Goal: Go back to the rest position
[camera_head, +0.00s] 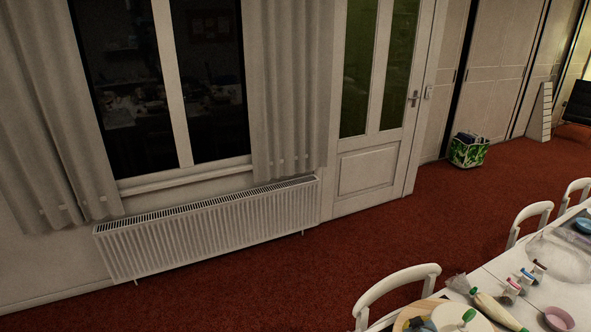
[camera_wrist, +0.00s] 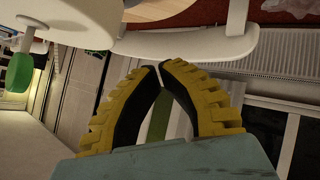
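My gripper (camera_wrist: 159,67) shows in the wrist view with yellow ribbed fingers and black inner pads. Its fingertips meet or nearly meet, and nothing is seen held between them. The green strip seen through the gap looks like the door's glass behind. The gripper is not seen in the head view. In the head view, the white turntable (camera_head: 450,316) stands partly cut off at the bottom edge, with green items on and beside it.
The table (camera_head: 487,283) at lower right holds a piping bag (camera_head: 494,308), small bottles and a pink bowl (camera_head: 558,318). White chairs (camera_head: 398,281) line its far side. A radiator (camera_head: 210,230) stands under the window. Red carpet (camera_head: 330,250) between them is clear.

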